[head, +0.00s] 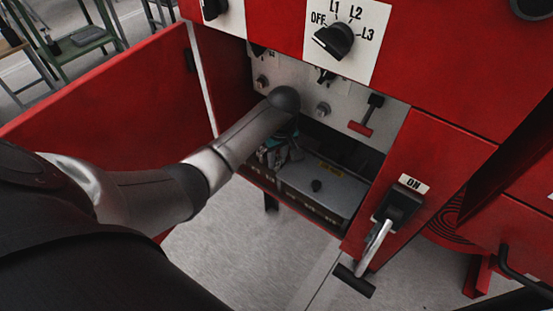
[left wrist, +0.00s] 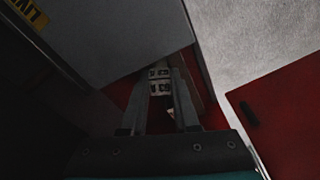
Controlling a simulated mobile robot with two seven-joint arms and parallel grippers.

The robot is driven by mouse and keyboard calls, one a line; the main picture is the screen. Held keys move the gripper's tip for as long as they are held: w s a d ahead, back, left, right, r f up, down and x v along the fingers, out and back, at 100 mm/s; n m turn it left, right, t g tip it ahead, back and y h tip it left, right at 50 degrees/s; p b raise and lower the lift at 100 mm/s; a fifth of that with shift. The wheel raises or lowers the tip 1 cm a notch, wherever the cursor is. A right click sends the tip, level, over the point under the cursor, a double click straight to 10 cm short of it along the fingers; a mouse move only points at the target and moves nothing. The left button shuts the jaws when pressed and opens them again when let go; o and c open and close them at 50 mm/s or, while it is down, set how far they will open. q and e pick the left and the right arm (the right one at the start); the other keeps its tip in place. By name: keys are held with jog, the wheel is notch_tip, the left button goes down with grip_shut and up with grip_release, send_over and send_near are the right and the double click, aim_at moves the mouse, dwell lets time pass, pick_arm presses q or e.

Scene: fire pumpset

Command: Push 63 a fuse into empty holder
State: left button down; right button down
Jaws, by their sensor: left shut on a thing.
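My left arm reaches into the open red cabinet in the head view. The left gripper (head: 277,158) is low inside the cabinet, mostly hidden behind my own wrist and in shadow. In the left wrist view, its two fingers (left wrist: 160,90) come close together on a small pale fuse (left wrist: 160,74) with dark markings, which I cannot read clearly. The fuse is at the fingertips, beside the edge of a grey panel (left wrist: 120,40). The empty holder cannot be made out in either view. My right gripper is not in view.
The open red door (head: 100,100) stands at left. A rotary switch (head: 334,40), a red T-handle (head: 361,127) and an ON lever (head: 375,245) stick out nearby.

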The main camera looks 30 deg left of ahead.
pick_arm(q)
jog(key=shift+f, duration=0.1)
jog(key=c, duration=1.1)
grip_release()
jog(key=o, duration=0.4)
jog(key=shift+o, duration=0.2)
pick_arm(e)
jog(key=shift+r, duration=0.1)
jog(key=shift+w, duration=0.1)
pick_arm(q)
jog(key=shift+r, duration=0.25)
notch_tip(320, 180, up, 12)
jog(key=d+p, duration=0.1)
jog(key=p, duration=0.3)
jog(key=shift+s+d+f, duration=0.15)
jog(key=shift+s, duration=0.15)
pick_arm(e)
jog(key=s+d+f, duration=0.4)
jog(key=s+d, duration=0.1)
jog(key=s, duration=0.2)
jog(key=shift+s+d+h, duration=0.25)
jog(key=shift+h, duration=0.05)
